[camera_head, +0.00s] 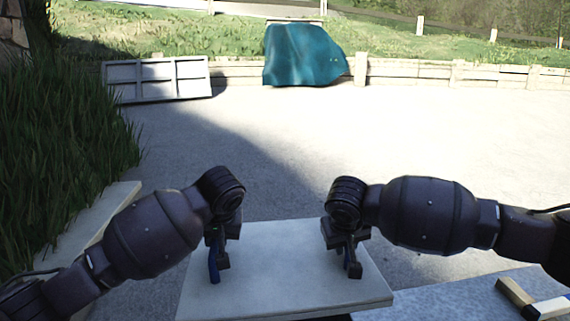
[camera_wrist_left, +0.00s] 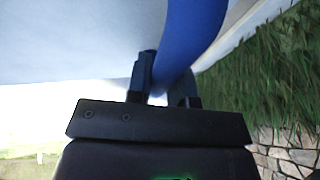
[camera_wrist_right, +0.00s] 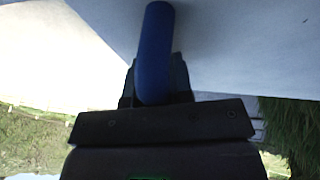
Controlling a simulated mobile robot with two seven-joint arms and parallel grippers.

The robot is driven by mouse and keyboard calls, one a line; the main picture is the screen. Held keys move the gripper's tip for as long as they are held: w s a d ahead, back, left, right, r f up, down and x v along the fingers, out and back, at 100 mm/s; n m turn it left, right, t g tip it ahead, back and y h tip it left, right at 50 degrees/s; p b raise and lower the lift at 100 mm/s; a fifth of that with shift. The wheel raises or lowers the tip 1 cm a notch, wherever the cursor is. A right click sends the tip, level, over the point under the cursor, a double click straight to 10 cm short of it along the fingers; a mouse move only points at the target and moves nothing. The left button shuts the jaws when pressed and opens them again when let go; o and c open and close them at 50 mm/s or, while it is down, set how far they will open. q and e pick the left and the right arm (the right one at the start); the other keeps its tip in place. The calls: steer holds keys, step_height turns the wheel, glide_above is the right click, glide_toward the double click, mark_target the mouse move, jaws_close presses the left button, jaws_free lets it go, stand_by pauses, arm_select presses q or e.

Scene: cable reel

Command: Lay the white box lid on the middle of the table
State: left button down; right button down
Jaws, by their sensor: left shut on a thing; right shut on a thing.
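The white box lid (camera_head: 283,285) is a flat pale board at the bottom centre of the head view, with two blue handles on top. My left gripper (camera_head: 218,258) is shut on the left blue handle (camera_head: 214,270), which also shows between its fingers in the left wrist view (camera_wrist_left: 190,35). My right gripper (camera_head: 346,255) is shut on the right blue handle, which shows clearly in the right wrist view (camera_wrist_right: 155,55). The lid looks about level. I cannot tell whether it touches anything below. Its near edge is partly cut off.
A grey speckled table surface (camera_head: 440,298) shows at the lower right, partly behind the lid. A wooden-and-black item (camera_head: 515,292) and a pale block (camera_head: 552,308) lie there. Tall grass (camera_head: 60,170) stands at left. Beyond are open paving, a white panel (camera_head: 158,80) and a teal covered heap (camera_head: 300,55).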

mark_target(197, 299)
arm_select(q)
steer(key=shift+w+a+r, duration=0.1)
steer(key=shift+w+r, duration=0.1)
steer(key=shift+w, duration=0.35)
arm_select(e)
steer(key=shift+w+d+r, duration=0.1)
steer(key=shift+w+r, duration=0.1)
steer(key=shift+w, duration=0.4)
arm_select(q)
steer(key=shift+s, duration=0.1)
arm_select(e)
steer(key=shift+s, duration=0.1)
